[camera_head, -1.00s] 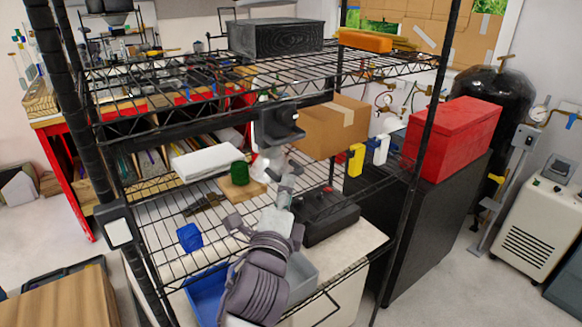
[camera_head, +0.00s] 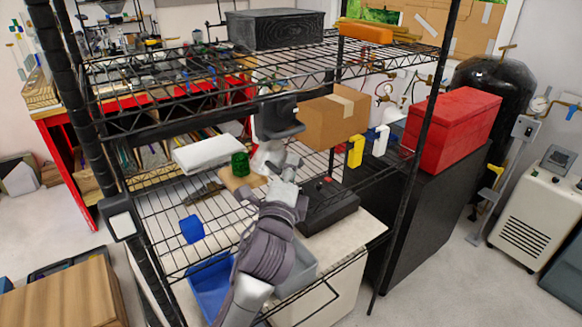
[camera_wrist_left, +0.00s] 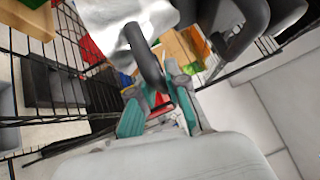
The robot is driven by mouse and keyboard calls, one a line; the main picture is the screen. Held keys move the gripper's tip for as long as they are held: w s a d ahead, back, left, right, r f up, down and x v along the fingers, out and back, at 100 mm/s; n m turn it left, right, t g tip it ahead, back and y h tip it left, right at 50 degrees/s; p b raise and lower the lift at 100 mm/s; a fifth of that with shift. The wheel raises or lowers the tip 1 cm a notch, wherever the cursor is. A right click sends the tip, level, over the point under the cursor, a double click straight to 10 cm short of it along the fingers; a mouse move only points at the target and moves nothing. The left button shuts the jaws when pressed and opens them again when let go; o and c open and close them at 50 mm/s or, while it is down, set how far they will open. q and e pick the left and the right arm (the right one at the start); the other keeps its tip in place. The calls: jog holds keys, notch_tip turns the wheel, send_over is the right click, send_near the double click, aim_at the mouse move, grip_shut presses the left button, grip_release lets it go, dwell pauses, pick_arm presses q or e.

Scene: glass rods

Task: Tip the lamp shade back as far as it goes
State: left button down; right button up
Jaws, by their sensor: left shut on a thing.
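The lamp shade (camera_head: 277,118), a dark, blocky head above a pale lower part, stands at the middle shelf of the wire rack. My left gripper (camera_head: 279,170) reaches up from below, just under the pale part. In the left wrist view, my gripper's teal fingers (camera_wrist_left: 160,90) are closed about a dark curved bar (camera_wrist_left: 146,58) in front of a whitish body. Dark grey rounded parts (camera_wrist_left: 237,32) show to its right there. The exact contact is partly hidden. I cannot tell the shade's tilt exactly. My right gripper is not in view.
Close by on the rack are a green cylinder (camera_head: 240,165) on a wooden block, a black box (camera_head: 328,205), a cardboard box (camera_head: 333,118) and a white slab (camera_head: 207,154). The upper wire shelf (camera_head: 180,110) and the front post (camera_head: 420,130) limit room around my arm.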

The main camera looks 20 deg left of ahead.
pick_arm(q)
jog(key=shift+a+f+b, duration=0.1)
jog(key=shift+f+b, duration=0.15)
jog(key=shift+b, duration=0.3)
jog(key=w+a+f+m+t+h+b, duration=0.1)
jog(key=m+b, duration=0.1)
jog(key=b, duration=0.2)
jog(key=w+a+f+m+t+h+b, duration=0.1)
jog(key=m+t+b, duration=0.1)
jog(key=m+b, duration=0.1)
jog(key=w+a+f+m+t+h+b, duration=0.1)
jog(key=m+b, duration=0.1)
jog(key=b, duration=0.3)
jog(key=shift+a+f+m+t+h, duration=0.15)
jog(key=shift+a+m+t+h, duration=0.15)
jog(key=shift+t, duration=0.1)
jog(key=shift+w+a+m+h+b, duration=0.3)
jog(key=shift+m+h+b, duration=0.2)
jog(key=shift+m, duration=0.1)
jog(key=shift+a, duration=0.2)
jog(key=shift+w+a+r, duration=0.2)
jog(key=c, duration=1.4)
grip_release()
jog(key=shift+b, duration=0.3)
jog(key=shift+c, duration=0.2)
jog(key=shift+f, duration=0.1)
